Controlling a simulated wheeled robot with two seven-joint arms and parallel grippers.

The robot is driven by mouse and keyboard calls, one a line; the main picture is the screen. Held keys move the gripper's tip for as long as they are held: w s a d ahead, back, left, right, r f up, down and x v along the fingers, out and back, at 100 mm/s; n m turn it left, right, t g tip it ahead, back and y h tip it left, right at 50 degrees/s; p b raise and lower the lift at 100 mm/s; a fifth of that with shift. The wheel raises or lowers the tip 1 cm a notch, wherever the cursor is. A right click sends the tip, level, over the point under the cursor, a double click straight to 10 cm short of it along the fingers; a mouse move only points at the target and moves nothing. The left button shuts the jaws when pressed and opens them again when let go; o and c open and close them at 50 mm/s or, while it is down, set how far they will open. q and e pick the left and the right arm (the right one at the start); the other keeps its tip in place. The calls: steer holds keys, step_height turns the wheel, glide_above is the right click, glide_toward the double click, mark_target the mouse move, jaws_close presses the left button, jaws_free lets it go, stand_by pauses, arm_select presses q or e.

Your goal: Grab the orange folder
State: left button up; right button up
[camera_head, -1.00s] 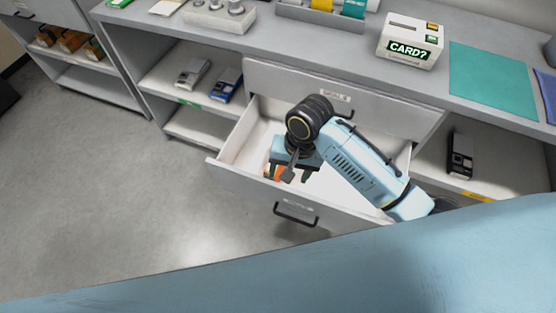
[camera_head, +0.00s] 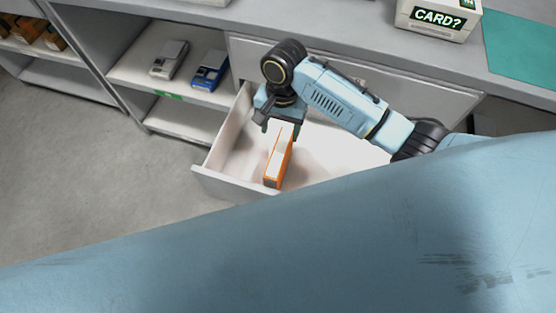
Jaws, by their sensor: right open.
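The orange folder (camera_head: 280,160) stands on edge inside the open white drawer (camera_head: 228,190), toward its left half, with a pale top edge. My right gripper (camera_head: 281,130) is open over the far end of the folder, its fingers pointing down. One finger shows on the left of the folder and one on the right. I cannot tell whether they touch it. My left gripper is not in view.
Shelves on the left hold a grey device (camera_head: 170,60) and a blue device (camera_head: 210,70). My own light-blue body covers the lower view.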

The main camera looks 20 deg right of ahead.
mark_target(279, 146)
steer(key=f, duration=0.1)
steer(key=f+b, duration=0.1)
steer(key=f, duration=0.1)
steer(key=shift+s+a+f, duration=0.1)
steer(key=shift+s+f, duration=0.1)
steer(key=shift+s, duration=0.05)
step_height(279, 146, down, 4)
steer(key=shift+s+a+r+b, duration=0.1)
steer(key=shift+a+b, duration=0.05)
steer(key=shift+b, duration=0.7)
steer(key=shift+f, duration=0.65)
arm_select(q)
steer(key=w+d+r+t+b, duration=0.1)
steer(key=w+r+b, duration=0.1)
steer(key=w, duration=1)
steer(key=shift+b, duration=0.45)
arm_select(e)
steer(key=shift+s+f, duration=0.15)
steer(key=shift+f, duration=2.25)
steer(key=shift+c, duration=0.4)
steer(key=c, duration=1.2)
